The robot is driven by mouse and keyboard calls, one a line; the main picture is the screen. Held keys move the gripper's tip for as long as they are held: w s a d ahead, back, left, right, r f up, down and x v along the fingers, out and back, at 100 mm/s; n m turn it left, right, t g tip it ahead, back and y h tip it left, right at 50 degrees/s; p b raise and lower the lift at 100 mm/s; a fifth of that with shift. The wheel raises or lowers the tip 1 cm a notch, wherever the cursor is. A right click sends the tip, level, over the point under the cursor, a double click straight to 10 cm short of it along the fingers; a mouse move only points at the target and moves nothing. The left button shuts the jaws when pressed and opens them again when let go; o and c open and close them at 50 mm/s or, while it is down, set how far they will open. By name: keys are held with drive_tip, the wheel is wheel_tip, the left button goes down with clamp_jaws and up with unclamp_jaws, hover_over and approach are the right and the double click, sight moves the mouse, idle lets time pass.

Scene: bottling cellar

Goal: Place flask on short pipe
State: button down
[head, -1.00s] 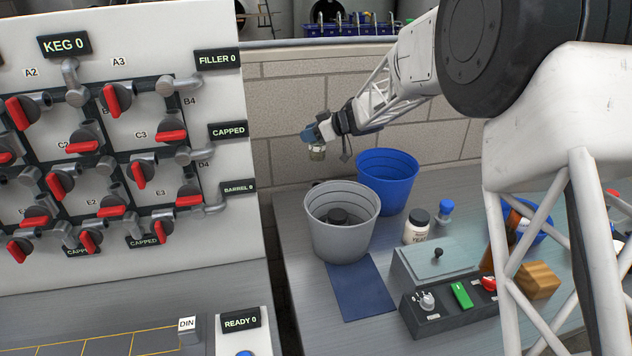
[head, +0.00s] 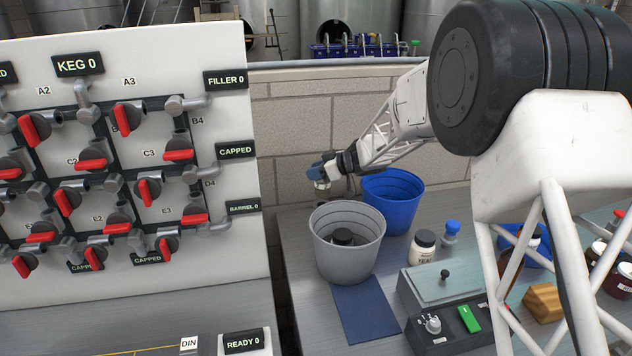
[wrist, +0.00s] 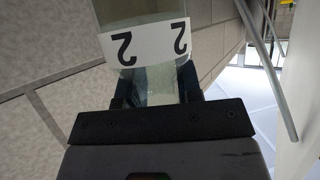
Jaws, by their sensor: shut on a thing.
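My gripper (head: 321,174) is shut on a clear glass flask (wrist: 150,48). The flask has a white label with a "2" that reads upside down in the wrist view, and its far part runs out of that picture. In the head view the flask (head: 321,185) is small and hangs just below the blue gripper tip, in the air above the rim of the grey bucket. A short dark round piece (head: 342,237) stands inside the grey bucket (head: 346,262). I cannot tell whether it is the short pipe.
A blue bucket (head: 391,203) stands behind the grey one, with a black-lidded jar (head: 423,248) and a blue-capped bottle (head: 449,234) to the right. A control box (head: 440,286) and blue mat (head: 364,310) lie in front. The valve board (head: 235,120) rises at left.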

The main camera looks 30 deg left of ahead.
drive_tip(key=shift+f, duration=1.75)
drive_tip(key=shift+f, duration=0.15)
drive_tip(key=c, duration=0.8)
unclamp_jaws()
drive_tip(key=shift+w+d+r, duration=0.1)
drive_tip(key=shift+d+r, duration=0.3)
drive_tip(key=shift+d, duration=0.1)
drive_tip(key=v, duration=0.4)
drive_tip(key=shift+r, duration=0.35)
wheel_tip(320, 180, up, 5)
drive_tip(key=shift+f, duration=0.1)
drive_tip(key=shift+r, duration=0.75)
